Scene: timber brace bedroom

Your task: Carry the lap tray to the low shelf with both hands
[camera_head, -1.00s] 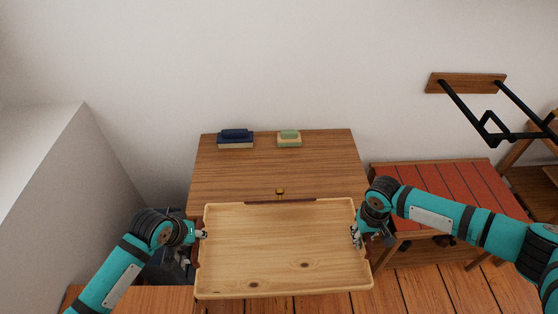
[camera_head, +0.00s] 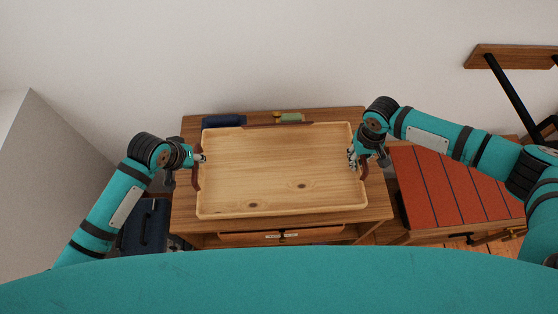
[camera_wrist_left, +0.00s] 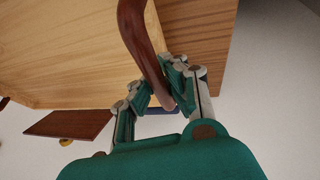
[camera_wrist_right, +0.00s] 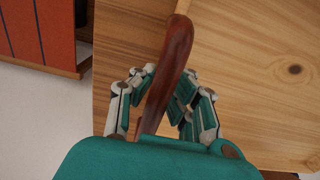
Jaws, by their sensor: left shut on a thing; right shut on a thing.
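The lap tray (camera_head: 280,165) is a light wooden tray with a low rim and dark brown handles at its two sides. In the head view it is over the wooden cabinet (camera_head: 376,205); whether it touches the top I cannot tell. My left gripper (camera_head: 201,159) is shut on the left handle, which shows in the left wrist view (camera_wrist_left: 146,45). My right gripper (camera_head: 353,158) is shut on the right handle, which shows in the right wrist view (camera_wrist_right: 172,65). The tray is empty.
A dark blue item (camera_head: 222,121) and a green item (camera_head: 290,117) lie at the cabinet's back, partly hidden by the tray. A red slatted bench (camera_head: 450,185) stands to the right. A dark blue case (camera_head: 146,228) is at the left. A wall-mounted black bracket (camera_head: 510,90) is at upper right.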

